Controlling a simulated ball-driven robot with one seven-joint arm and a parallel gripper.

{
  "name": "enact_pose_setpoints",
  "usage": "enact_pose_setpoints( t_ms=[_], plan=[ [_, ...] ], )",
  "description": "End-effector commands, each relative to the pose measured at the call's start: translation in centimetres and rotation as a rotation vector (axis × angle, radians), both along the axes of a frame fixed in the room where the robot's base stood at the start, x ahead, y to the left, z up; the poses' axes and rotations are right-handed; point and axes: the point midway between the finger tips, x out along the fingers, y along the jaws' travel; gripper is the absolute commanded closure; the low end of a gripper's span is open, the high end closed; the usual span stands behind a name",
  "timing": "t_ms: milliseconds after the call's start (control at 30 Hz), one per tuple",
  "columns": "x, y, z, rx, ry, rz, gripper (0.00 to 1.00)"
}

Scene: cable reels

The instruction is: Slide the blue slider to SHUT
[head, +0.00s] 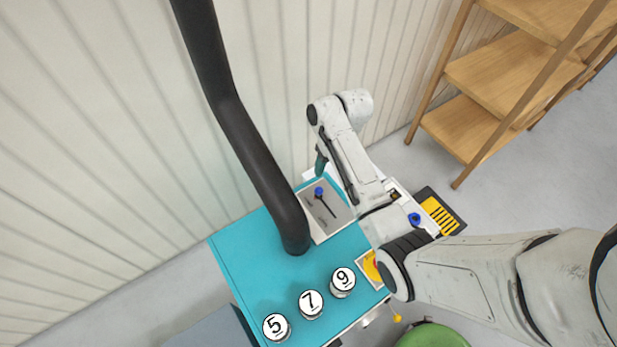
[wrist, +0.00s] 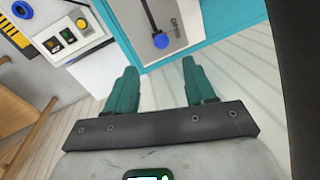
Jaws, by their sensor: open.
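The blue slider (head: 319,191) is a round blue knob on a pale grey panel (head: 336,216) set in the teal table top. It stands at the wall-side end of a dark slot; the panel's lettering is too small to read. In the wrist view the slider (wrist: 161,41) shows just beyond the fingertips, roughly between them. My gripper (wrist: 159,64) has two teal fingers spread apart with nothing between them. In the head view the gripper (head: 321,164) is by the table's wall-side edge, close to the slider and apart from it, partly hidden by my arm.
A thick black pipe (head: 248,135) rises beside the panel. Drums marked 5 (head: 276,327), 7 (head: 311,304) and 9 (head: 342,281) stand on the teal table (head: 245,262). Another blue knob (head: 414,218) and a yellow-striped plate (head: 441,213) lie right. A wooden shelf (head: 490,85) stands behind.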

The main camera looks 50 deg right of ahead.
Motion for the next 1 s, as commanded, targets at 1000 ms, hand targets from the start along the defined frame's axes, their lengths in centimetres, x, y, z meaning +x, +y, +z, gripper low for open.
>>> enact_pose_setpoints(
  t_ms=[1000],
  plan=[
    [0.9, 1.9, -10.6, 0.0, 0.0, 0.0, 0.46]
  ],
)
